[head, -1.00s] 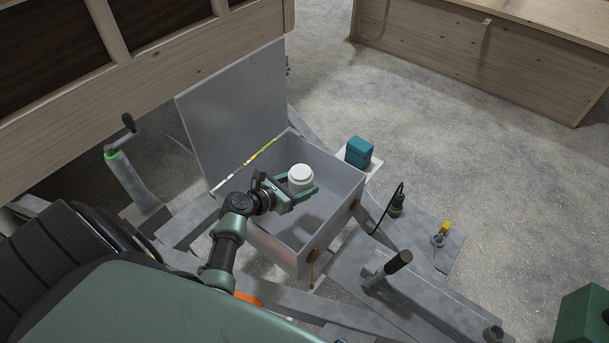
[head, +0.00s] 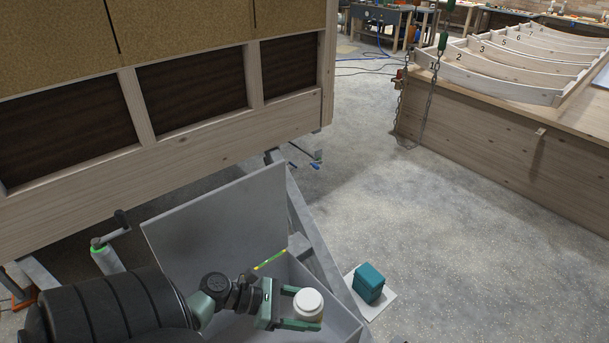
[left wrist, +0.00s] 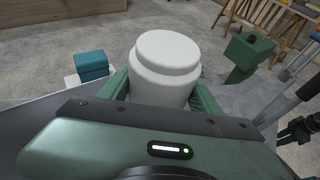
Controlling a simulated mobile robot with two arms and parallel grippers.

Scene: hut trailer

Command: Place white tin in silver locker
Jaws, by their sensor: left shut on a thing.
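The white tin (head: 308,303) is a short round canister with a lid. My left gripper (head: 303,310) is shut on it, with one green finger on each side. In the left wrist view the tin (left wrist: 166,68) stands upright between the fingers. The silver locker (head: 340,322) is an open grey metal box with its lid (head: 220,225) raised at the back. In the head view the gripper and tin appear over the locker's opening; their height above its floor is hard to tell. The locker's front is cut off by the frame. My right gripper is not in view.
A teal box (head: 368,283) sits on a white plate right of the locker. A wooden trailer wall (head: 180,130) rises behind the lid. A crank handle (head: 108,250) stands at left. Open floor lies right, before a wooden workbench (head: 500,160).

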